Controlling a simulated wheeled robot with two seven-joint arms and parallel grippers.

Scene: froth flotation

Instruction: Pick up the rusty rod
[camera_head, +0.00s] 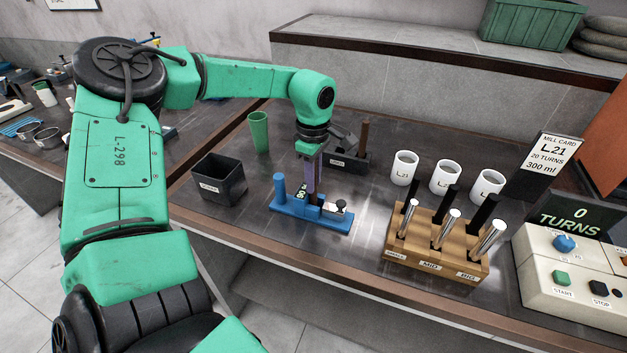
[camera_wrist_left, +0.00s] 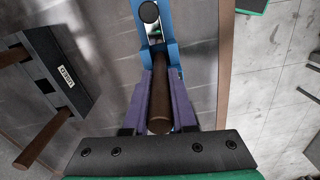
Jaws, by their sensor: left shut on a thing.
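My left gripper (camera_head: 312,178) points down over a blue fixture (camera_head: 285,208) on the dark bench. In the left wrist view its purple fingers (camera_wrist_left: 160,105) are shut on a brown, rusty-looking rod (camera_wrist_left: 161,112). The rod's far end meets the blue fixture (camera_wrist_left: 170,50) in that view; I cannot tell whether it touches or sits in it. Another brown rod (camera_head: 365,133) stands in a black labelled holder (camera_head: 350,162) behind the gripper. The holder (camera_wrist_left: 58,75) also shows at the left of the wrist view. My right gripper is not in view.
A black open box (camera_head: 220,180) and a green cup (camera_head: 259,131) stand left of the fixture. Three white cups (camera_head: 445,176) and a wooden block (camera_head: 432,245) with dark and metal rods stand right. A control box (camera_head: 570,280) sits at the far right.

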